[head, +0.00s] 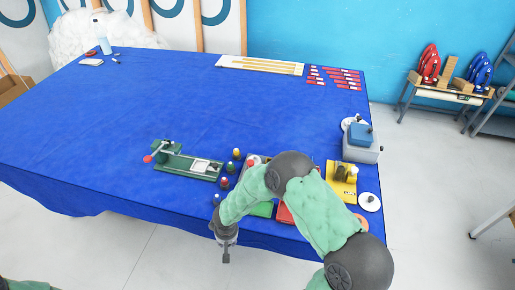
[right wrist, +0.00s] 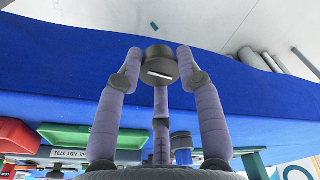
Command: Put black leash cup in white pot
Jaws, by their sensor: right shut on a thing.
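My right gripper (right wrist: 158,72) is shut on the black leash cup (right wrist: 160,52), a round dark piece with a pale slot in its face, held between the fingertips. In the head view my right gripper (head: 226,242) points down at the table's front edge, and the cup is too small to make out there. No white pot can be told for certain; a white round piece with a dark knob (head: 369,202) lies at the table's right front corner. My left gripper is out of view.
A green fixture with a red-knobbed lever (head: 185,162) stands left of my right arm, with several small coloured knobs (head: 226,182) beside it. A yellow fixture (head: 341,182) and a grey-blue box (head: 361,143) stand at the right. The blue table's (head: 160,105) middle is clear.

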